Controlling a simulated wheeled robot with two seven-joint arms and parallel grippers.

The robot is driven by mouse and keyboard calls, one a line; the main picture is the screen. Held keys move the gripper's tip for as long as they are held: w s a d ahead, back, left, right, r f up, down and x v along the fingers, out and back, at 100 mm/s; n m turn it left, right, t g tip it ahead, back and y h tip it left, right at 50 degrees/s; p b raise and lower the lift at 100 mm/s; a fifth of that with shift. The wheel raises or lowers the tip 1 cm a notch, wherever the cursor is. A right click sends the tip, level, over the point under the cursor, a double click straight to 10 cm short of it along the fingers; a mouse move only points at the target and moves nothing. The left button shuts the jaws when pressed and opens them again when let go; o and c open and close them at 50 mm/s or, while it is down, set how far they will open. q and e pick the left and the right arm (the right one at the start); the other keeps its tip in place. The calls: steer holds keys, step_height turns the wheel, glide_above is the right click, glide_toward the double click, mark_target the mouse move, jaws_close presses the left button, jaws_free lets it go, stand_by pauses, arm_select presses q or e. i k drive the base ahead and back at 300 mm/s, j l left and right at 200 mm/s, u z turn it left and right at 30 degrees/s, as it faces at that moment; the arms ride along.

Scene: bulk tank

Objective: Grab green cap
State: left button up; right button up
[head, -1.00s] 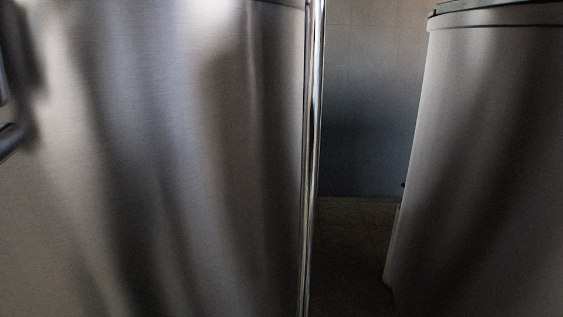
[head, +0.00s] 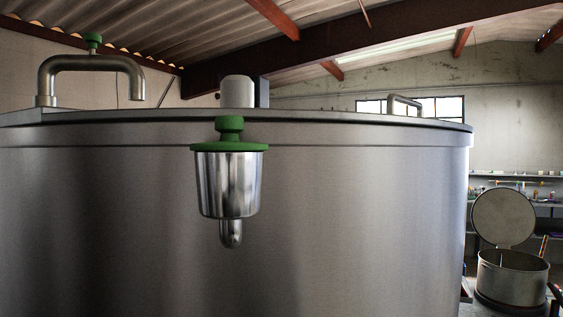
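A green cap (head: 230,146) with a stepped knob on top sits on a shiny metal cup (head: 228,186) in the middle of the head view. The cup tapers down to a short rounded spout and stands out in front of the wall of a large steel tank (head: 360,210), just below its rim. A smaller green piece (head: 93,41) tops a bent metal pipe (head: 92,64) at the upper left. Neither of my grippers shows in the head view.
A grey-white cylinder (head: 238,91) stands on the tank top behind the cap. At the right, an open pot with a raised round lid (head: 503,217) stands before shelves (head: 520,203) of small items. The tank fills most of the lower view.

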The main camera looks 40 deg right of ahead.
mark_target(230, 126)
steer(key=i+z, duration=0.1)
steer(key=z, duration=1.35)
